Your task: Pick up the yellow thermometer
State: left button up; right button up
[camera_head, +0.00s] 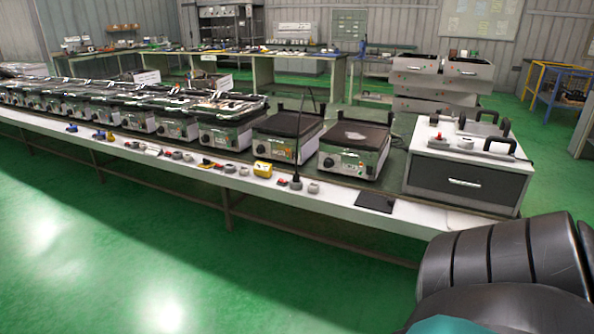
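A small yellow box-shaped device (262,169), which looks like the yellow thermometer, sits on the front edge of the long white workbench (340,203). It is in front of a hot-plate unit (288,134). Other small yellow items (133,145) lie farther left along the same edge, too small to make out. Part of my own dark arm (508,255) fills the lower right corner. Neither gripper shows in this view.
Several hot-plate units line the bench, including one at right (355,148). A thin black probe on a stand (296,183) and a black flat pad (375,202) are near the yellow device. A drawer cabinet (468,182) stands at the bench's right end. The green floor (150,250) in front is clear.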

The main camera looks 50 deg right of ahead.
aim_at(262, 170)
jog(key=z, duration=1.55)
jog(key=i+u, duration=0.3)
jog(key=i, duration=1.4)
